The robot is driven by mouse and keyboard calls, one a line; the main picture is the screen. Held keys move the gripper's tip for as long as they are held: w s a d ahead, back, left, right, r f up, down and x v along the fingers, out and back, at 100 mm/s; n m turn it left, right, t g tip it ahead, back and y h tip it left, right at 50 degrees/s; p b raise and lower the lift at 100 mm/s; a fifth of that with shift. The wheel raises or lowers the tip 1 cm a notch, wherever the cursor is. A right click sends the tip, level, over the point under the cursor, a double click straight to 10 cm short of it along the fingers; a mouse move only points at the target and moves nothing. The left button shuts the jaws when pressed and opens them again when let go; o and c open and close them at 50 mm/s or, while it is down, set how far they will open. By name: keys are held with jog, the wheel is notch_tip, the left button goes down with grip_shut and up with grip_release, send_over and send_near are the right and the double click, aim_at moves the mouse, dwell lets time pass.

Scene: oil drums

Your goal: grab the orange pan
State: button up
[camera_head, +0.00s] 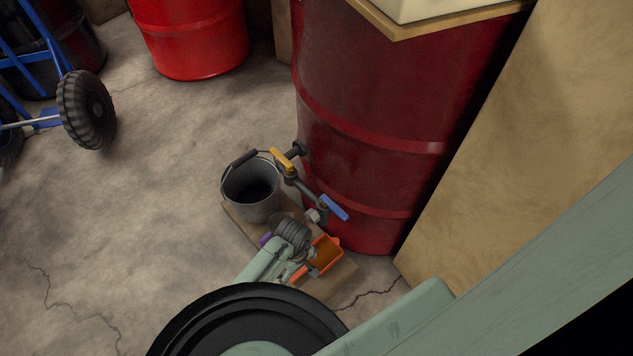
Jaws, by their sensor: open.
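The orange pan (326,251) lies on a low wooden board (340,277) at the foot of the dark red drum. It looks like a small open tray with an orange rim and a darker inside. My gripper (304,267) is at the pan's left side, open, and overlaps part of it in the picture. The pan's left part is hidden behind my gripper and wrist. I cannot tell whether the fingers touch the pan or are around its edge.
A grey bucket (252,191) stands on the board's far end. The dark red drum (370,130) carries pipes with a yellow valve handle (282,159) and a blue one (334,208) above the pan. A tan panel (530,130) stands right. Open concrete floor lies left.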

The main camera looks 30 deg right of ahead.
aim_at(299, 273)
jog(key=shift+d+f+b, duration=0.1)
jog(key=shift+f+b, duration=2.65)
jog(key=shift+b, duration=1.15)
jog(key=shift+c, duration=0.4)
jog(key=c, duration=1.6)
jog(key=shift+o, duration=0.2)
jog(key=shift+r+p, duration=0.25)
jog(key=shift+p, duration=0.05)
